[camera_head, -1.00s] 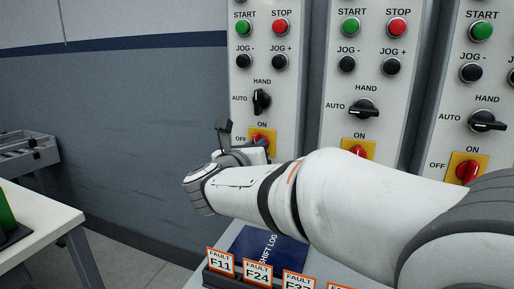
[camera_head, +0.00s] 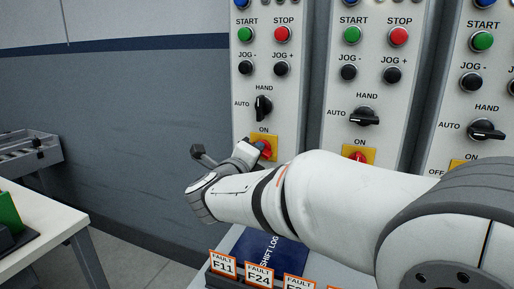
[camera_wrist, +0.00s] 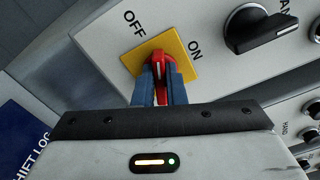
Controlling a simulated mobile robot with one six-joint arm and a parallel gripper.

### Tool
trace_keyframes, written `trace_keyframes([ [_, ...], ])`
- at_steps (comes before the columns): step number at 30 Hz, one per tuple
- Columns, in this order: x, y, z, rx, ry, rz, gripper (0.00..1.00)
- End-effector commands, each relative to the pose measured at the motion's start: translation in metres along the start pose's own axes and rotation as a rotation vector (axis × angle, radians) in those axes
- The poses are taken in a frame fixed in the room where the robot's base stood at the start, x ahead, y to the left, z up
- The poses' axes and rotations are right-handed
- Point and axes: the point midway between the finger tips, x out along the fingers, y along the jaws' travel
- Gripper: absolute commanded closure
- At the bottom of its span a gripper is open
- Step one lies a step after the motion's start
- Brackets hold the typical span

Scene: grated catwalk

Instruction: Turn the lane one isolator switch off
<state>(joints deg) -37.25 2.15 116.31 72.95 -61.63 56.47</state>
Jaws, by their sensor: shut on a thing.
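The leftmost panel has a red rotary isolator handle on a yellow plate (camera_head: 268,139), with ON above it and OFF hidden in the head view. My gripper (camera_head: 261,147) is at this plate and covers most of the handle. In the wrist view the red handle (camera_wrist: 158,60) sits between the two blue fingers of my gripper (camera_wrist: 161,80), which are shut on it. The handle stands roughly upright in that picture, with OFF at upper left and ON at right. Its exact setting is hard to tell. No lane label shows.
Two similar panels stand to the right, with a black HAND/AUTO knob (camera_head: 364,117) on the middle one. A blue shift log (camera_head: 268,247) and several fault cards (camera_head: 222,263) lie below my arm. A white table (camera_head: 45,225) is at left.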

Motion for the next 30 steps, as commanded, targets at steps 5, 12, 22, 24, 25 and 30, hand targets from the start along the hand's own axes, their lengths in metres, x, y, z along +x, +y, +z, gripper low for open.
trace_keyframes([
  [5,0.0001,-0.0012,0.0007,-0.151,0.001,0.001,1.0],
  [12,0.0001,0.0009,-0.0001,-0.31,0.001,0.002,1.0],
  [22,0.0001,0.0022,-0.0007,-0.415,0.001,0.001,1.0],
  [24,0.0001,0.0024,-0.0008,-0.424,0.001,0.001,1.0],
  [25,0.0001,0.0025,-0.0009,-0.426,0.001,0.001,1.0],
  [30,0.0001,0.0028,-0.001,-0.431,0.001,0.001,1.0],
])
